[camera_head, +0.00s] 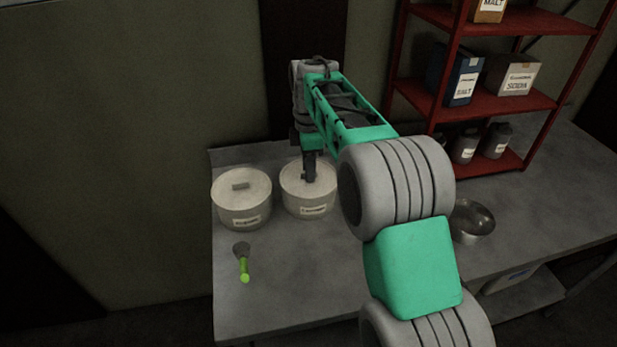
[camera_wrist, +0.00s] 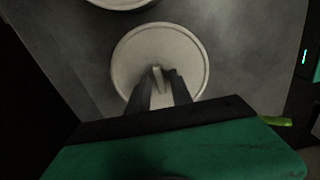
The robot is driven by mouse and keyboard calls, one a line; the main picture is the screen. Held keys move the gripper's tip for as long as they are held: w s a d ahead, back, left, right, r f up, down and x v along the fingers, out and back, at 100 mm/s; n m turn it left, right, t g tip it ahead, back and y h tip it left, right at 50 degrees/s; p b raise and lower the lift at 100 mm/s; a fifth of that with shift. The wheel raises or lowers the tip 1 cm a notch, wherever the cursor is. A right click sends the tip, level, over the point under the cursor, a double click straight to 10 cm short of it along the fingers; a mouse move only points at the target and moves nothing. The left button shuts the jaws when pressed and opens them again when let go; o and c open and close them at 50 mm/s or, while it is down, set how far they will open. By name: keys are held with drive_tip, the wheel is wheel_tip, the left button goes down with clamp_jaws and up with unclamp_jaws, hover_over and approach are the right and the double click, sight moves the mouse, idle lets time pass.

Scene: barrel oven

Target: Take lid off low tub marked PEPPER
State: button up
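Two low white lidded tubs stand on the grey table, a left tub (camera_head: 236,207) and a right tub (camera_head: 293,204). Their front labels are too small to read, so I cannot tell which is marked PEPPER. The left lid has a small block handle (camera_head: 240,186). My gripper (camera_head: 309,178) points down over the right tub. In the wrist view its round lid (camera_wrist: 133,62) fills the middle, seated and flat. My gripper (camera_wrist: 162,78) is open there, its two dark fingers on either side of the lid's handle (camera_wrist: 157,76). Contact with the handle is unclear.
A scoop with a lime-green handle (camera_head: 243,268) lies in front of the left tub. A metal bowl (camera_head: 471,220) and a red shelf rack (camera_head: 519,101) with boxes and jars stand on the right. Another pale round thing (camera_wrist: 122,2) shows at the wrist view's top edge.

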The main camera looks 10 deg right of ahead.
clamp_jaws()
drive_tip(key=shift+r, duration=0.1)
idle(0.4)
